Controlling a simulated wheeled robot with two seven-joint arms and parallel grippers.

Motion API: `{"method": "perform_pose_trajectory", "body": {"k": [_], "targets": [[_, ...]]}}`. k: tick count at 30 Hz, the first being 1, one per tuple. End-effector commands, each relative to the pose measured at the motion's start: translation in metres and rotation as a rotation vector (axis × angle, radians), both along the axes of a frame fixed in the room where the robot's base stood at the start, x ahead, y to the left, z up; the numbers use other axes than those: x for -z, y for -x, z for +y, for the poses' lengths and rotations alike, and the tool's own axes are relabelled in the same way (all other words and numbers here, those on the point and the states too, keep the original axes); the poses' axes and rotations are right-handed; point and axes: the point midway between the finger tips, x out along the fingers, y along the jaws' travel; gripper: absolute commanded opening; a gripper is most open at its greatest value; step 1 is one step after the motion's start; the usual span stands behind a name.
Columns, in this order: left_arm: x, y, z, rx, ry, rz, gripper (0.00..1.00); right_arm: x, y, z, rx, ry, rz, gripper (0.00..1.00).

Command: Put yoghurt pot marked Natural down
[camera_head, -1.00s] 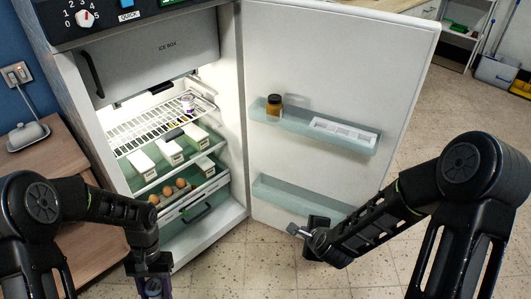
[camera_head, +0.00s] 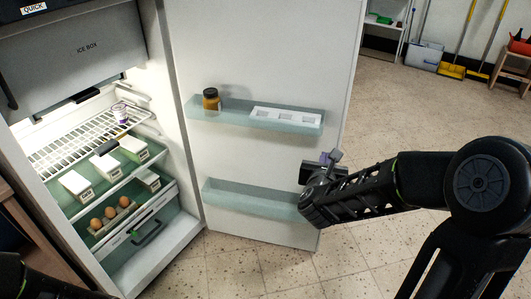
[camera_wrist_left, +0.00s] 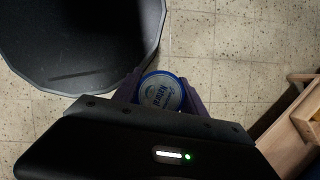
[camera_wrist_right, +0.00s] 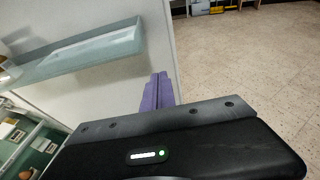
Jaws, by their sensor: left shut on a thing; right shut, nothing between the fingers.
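The yoghurt pot marked Natural (camera_wrist_left: 160,92) shows in the left wrist view, its round blue-rimmed lid facing the camera. My left gripper (camera_wrist_left: 162,84) is shut on it, with a purple finger on each side, above the tiled floor. In the head view the left gripper and the pot are out of frame. My right gripper (camera_head: 330,160) is in front of the open fridge door; its purple fingers are together and empty in the right wrist view (camera_wrist_right: 157,92). Another small white and purple pot (camera_head: 121,113) stands on the wire shelf (camera_head: 75,143) in the fridge.
The fridge door (camera_head: 265,55) stands open, with a jar (camera_head: 211,99) and a white egg holder (camera_head: 286,117) on its upper rack. The lower door rack (camera_head: 250,198) looks empty. White cartons (camera_head: 106,165) and brown eggs (camera_head: 110,212) occupy lower fridge levels. The wire shelf has free room.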

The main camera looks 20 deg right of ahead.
Motion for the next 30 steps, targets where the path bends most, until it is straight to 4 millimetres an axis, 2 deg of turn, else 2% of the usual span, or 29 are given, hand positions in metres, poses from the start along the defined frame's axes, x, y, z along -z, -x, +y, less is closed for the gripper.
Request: {"method": "perform_pose_trajectory", "body": {"k": [5, 11, 23, 30], "targets": [[0.0, 0.0, 0.0, 0.0, 0.0, 0.0, 0.05, 0.001, -0.003, -0.002, -0.001, 0.0, 0.001, 0.0], [0.001, 0.0, 0.0, 0.0, 0.0, 0.0, 0.05, 0.008, -0.016, -0.012, 0.0, 0.0, 0.002, 0.0], [0.002, 0.0, 0.0, 0.0, 0.0, 0.0, 0.05, 0.031, -0.075, -0.056, 0.0, 0.0, 0.002, 0.0], [-0.001, 0.0, 0.0, -0.001, 0.0, 0.0, 0.05, 0.03, -0.102, -0.076, -0.001, 0.0, 0.001, 0.0]]}}
